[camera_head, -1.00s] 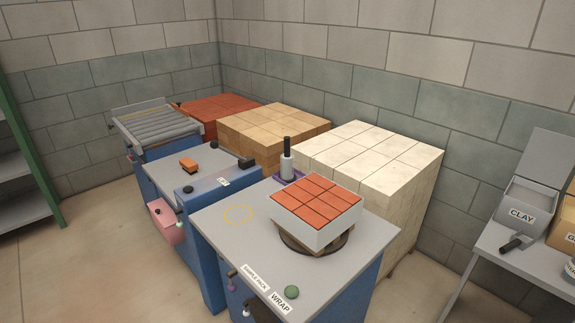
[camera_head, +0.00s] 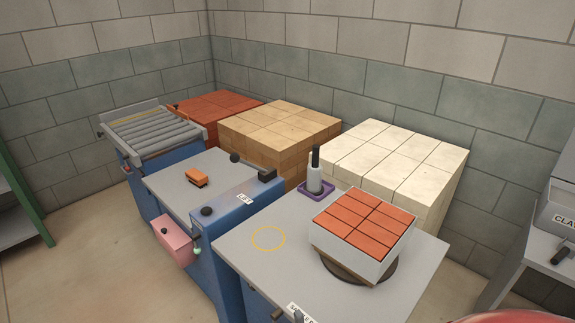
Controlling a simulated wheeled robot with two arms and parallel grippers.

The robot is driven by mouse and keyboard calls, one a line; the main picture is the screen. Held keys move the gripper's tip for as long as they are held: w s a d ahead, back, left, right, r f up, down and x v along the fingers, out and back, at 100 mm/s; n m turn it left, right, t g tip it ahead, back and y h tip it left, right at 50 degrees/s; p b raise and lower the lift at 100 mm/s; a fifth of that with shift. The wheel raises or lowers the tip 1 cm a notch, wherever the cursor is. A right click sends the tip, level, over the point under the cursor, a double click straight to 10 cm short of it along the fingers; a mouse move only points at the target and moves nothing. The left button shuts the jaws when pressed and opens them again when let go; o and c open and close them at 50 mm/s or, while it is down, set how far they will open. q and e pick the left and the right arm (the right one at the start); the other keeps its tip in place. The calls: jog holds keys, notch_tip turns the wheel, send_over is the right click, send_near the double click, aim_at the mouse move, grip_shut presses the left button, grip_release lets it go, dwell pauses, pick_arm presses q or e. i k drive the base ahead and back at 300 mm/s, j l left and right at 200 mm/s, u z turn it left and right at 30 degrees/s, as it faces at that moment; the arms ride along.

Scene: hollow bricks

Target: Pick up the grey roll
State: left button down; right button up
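A pale grey roll (camera_head: 315,180) with a black top (camera_head: 315,157) stands upright in a small purple tray (camera_head: 304,195). The tray is at the back edge of the grey-topped table (camera_head: 245,263), behind and left of a wrapped pack of red bricks (camera_head: 348,241). The roll looks free on all visible sides. Neither of my grippers shows in the head view.
The brick pack sits on a round dark turntable (camera_head: 388,276). A yellow circle (camera_head: 268,228) marks clear tabletop to its left. A pale block stack (camera_head: 440,170) stands close behind the roll. A red curved surface shows at the bottom right edge.

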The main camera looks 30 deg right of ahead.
aim_at(314, 186)
jog(key=i+j, duration=0.35)
jog(key=i, duration=0.2)
jog(key=i+j, duration=0.3)
jog(key=i, duration=0.25)
jog(key=i+j, duration=0.35)
jog(key=i, duration=0.15)
jog(key=i+j+z, duration=0.1)
jog(key=i+j, duration=0.25)
jog(key=i, duration=0.2)
